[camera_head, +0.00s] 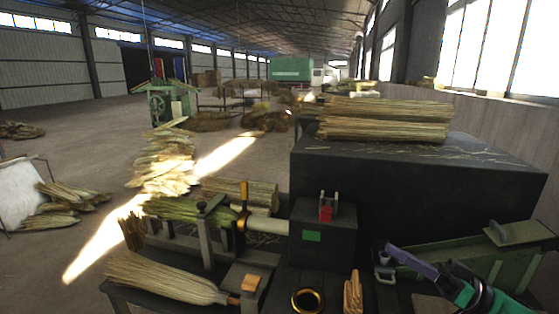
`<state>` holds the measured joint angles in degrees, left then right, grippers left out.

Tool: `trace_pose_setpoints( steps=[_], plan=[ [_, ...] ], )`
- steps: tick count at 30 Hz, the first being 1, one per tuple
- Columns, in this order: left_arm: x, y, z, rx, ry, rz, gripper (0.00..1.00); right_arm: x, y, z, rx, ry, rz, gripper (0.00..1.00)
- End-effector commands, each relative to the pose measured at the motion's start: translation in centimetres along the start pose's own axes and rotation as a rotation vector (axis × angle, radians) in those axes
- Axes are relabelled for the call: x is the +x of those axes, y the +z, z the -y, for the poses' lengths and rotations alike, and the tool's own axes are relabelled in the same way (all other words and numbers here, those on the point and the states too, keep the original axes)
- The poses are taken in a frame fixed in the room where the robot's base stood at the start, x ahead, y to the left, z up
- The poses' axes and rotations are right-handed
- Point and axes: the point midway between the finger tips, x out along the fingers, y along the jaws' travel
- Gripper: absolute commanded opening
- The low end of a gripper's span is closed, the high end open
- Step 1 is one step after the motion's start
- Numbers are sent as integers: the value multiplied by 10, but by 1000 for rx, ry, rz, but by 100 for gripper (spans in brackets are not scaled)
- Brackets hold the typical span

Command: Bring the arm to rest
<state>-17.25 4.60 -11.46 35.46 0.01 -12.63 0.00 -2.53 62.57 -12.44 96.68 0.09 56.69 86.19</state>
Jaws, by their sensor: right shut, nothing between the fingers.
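My right gripper (391,250) is at the lower right, on the end of my dark and teal arm. Its purple fingers point up and to the left, and it is shut and empty. It appears in front of a green metal machine part (480,262) and beside a small grey clamp-like fitting (384,272). I cannot tell whether it touches either one. My left gripper is not in view. A straw bundle (180,209) lies in the winding machine (323,232), left of my gripper. A finished-looking broom head (165,279) lies at the bench's front left.
A large black block (330,168) with straw bundles (385,118) on top stands behind the machine. A gold-rimmed ring (307,300) and a small wooden bundle (353,292) are on the bench, left of my gripper. Straw piles (165,160) lie on the floor to the left.

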Motion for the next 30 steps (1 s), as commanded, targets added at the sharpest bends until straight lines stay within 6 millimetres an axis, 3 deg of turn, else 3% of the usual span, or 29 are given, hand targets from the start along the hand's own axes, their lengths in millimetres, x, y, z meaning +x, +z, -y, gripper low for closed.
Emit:
trace_pose_setpoints(
  steps=[3,11,16,19,24,30],
  plan=[
    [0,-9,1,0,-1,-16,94,6,11,-12,-26,81,-26,0],
    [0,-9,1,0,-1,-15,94,13,48,-50,-107,368,-44,0],
    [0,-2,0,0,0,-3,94,3,91,-77,-156,654,30,0],
    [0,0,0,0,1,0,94,-18,131,-86,-165,875,167,0],
    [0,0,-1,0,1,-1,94,-70,198,-70,-119,1141,519,0],
    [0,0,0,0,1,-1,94,-117,248,-26,-20,1224,868,0]
  ],
)
